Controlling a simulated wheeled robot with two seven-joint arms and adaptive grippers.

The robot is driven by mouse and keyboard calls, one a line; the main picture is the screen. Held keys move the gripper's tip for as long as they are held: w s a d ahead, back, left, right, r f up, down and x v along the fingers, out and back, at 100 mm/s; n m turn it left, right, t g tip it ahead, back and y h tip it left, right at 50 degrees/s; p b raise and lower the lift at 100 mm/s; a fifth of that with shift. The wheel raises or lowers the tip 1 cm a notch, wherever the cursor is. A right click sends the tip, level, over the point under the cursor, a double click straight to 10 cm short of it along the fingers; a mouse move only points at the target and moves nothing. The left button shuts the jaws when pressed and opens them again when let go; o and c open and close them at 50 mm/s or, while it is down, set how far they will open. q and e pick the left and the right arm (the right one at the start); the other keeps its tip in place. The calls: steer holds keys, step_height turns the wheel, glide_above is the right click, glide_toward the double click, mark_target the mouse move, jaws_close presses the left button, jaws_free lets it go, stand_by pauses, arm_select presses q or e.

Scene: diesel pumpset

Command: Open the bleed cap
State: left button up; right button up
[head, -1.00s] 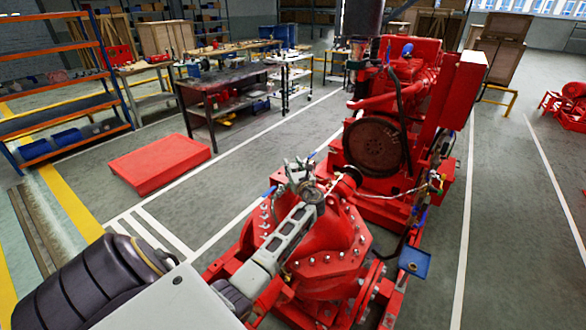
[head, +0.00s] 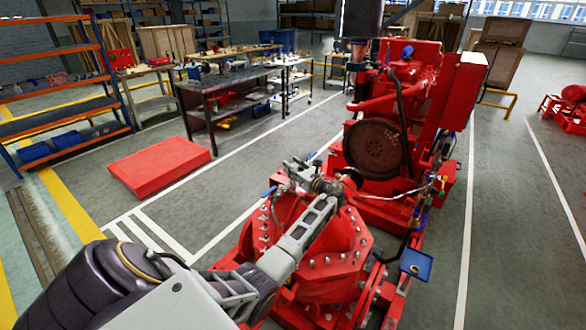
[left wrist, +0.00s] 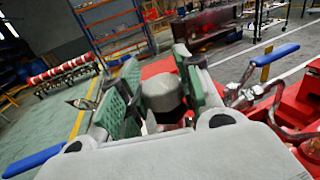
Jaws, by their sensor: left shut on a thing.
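The bleed cap (left wrist: 163,94) is a grey, rounded cap between the green-padded fingers of my left gripper (left wrist: 158,92) in the left wrist view. The fingers are closed on its two sides. In the head view my left gripper (head: 303,176) is at the top of the red pump casing (head: 320,250), with the arm coming in from the lower left. The cap is hard to make out there behind the fingers. My right gripper is not in view.
Blue-handled valves flank the gripper: one at right (left wrist: 268,55) and a blue handle at lower left (left wrist: 33,160). A thin pipe runs close by at right. The red engine (head: 400,110) stands behind the pump. Floor left of the pump is clear up to a red block (head: 160,163).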

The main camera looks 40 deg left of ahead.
arm_select(q)
steer(key=o, duration=1.1)
steer(key=shift+c, duration=0.2)
steer(key=shift+d, duration=0.1)
steer(key=s+d, duration=0.2)
steer(key=d, duration=0.9)
steer(key=shift+d, duration=0.25)
steer(key=shift+s, duration=0.15)
